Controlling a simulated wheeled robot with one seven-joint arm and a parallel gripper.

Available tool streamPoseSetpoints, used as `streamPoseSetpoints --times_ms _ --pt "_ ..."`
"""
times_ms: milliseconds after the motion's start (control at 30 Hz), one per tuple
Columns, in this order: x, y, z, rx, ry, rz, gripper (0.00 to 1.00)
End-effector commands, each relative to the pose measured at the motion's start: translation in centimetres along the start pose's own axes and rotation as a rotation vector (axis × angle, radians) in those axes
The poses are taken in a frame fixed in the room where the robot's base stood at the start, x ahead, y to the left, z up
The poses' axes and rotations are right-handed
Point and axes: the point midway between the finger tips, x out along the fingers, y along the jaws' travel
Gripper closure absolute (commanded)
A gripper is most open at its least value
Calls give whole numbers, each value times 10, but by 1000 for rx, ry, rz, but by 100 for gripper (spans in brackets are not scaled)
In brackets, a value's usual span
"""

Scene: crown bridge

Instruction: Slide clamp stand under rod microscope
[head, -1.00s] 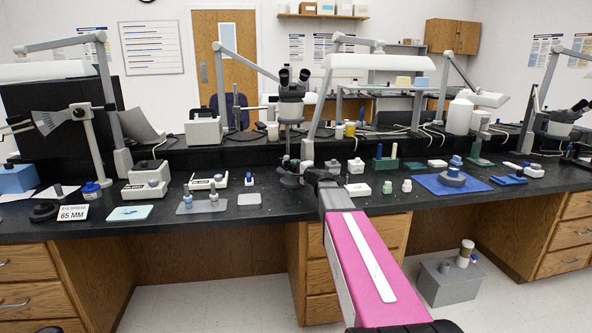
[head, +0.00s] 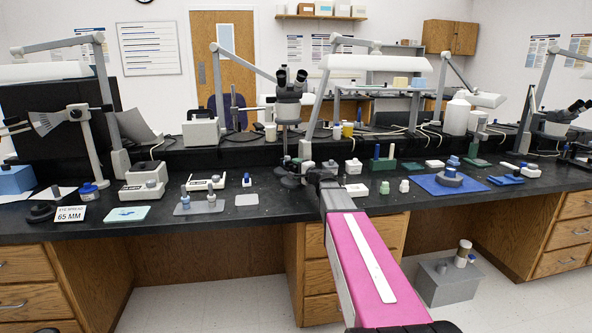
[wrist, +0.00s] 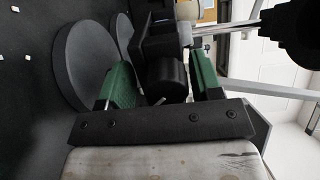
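The black binocular microscope (head: 289,95) stands upright at the middle of the black bench in the head view, on dark round bases (head: 289,181). I cannot tell the clamp stand apart from the microscope's own stand there. In the wrist view, my gripper (wrist: 164,72) has its two green fingers apart, with a black cylinder (wrist: 166,78) between them. A gap shows beside the left finger; contact on the right is unclear. Dark round discs (wrist: 83,65) lie beyond the left finger, and a bright metal rod (wrist: 225,25) runs across the upper right. In the head view, my arm hides the fingertips.
A pale pad (head: 247,199) and a grey tray (head: 184,209) with small pieces lie to the left. A blue mat (head: 428,181) lies to the right. A lamp post (head: 320,110) rises behind.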

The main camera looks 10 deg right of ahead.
Motion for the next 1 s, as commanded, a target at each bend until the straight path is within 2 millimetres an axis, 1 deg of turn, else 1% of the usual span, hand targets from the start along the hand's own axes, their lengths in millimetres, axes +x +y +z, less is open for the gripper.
streamPoseSetpoints --times_ms 300,467,567,667,900,1000 --pt "0 -1 1 2 -4 -2 27" --pt "-6 -1 2 3 -4 -2 27" --pt "-16 -1 2 3 -3 -2 27" --pt "-31 -1 3 3 -3 -2 27" --pt "-76 -1 3 2 -2 -2 27" --pt "-93 -1 2 2 -1 -1 27"
